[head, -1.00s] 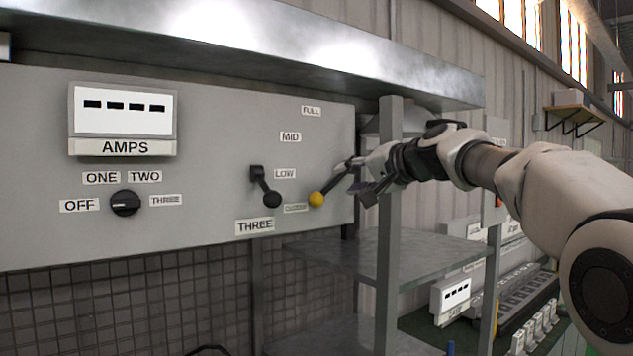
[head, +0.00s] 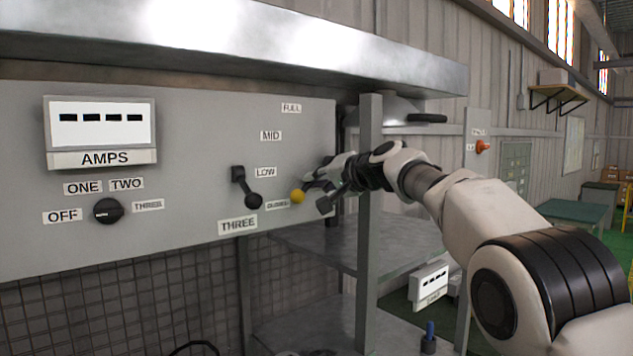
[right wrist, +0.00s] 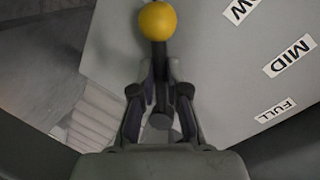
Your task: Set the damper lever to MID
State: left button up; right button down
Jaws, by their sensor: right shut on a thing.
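The damper lever has a yellow ball knob (head: 297,196) on a dark rod. In the head view the knob is just right of the lowest label, which seems to read CLOSED (head: 277,204). It is below the LOW label (head: 265,172) and well below MID (head: 270,135) and FULL (head: 291,108). My right gripper (head: 318,183) is shut on the lever's rod, behind the knob. In the right wrist view the yellow knob (right wrist: 157,21) sticks out beyond the fingertips (right wrist: 160,68), and the MID label (right wrist: 290,56) is to the right. My left gripper is not in view.
A black-knobbed lever (head: 253,200) above the THREE label is close left of the yellow knob. Further left are a rotary switch (head: 108,210) and an AMPS meter (head: 100,132). A grey post (head: 369,230) and shelf stand beside my right arm. A metal ledge (head: 230,50) overhangs the panel.

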aim_at(298, 170)
jog(key=r+m, duration=0.1)
jog(key=m, duration=0.1)
jog(key=shift+s+a+r+m+g+y, duration=0.2)
jog(key=shift+a+r+m+g+y, duration=0.1)
jog(key=shift+a+r+y, duration=0.1)
jog(key=shift+r+m+y, duration=0.4)
jog(key=shift+r+m, duration=0.15)
jog(key=shift+m, duration=0.35)
jog(key=c, duration=1.2)
grip_release()
jog(key=shift+a, duration=0.15)
jog(key=shift+w+a+f, duration=0.1)
jog(key=shift+w+a, duration=0.05)
jog(key=shift+a, duration=0.1)
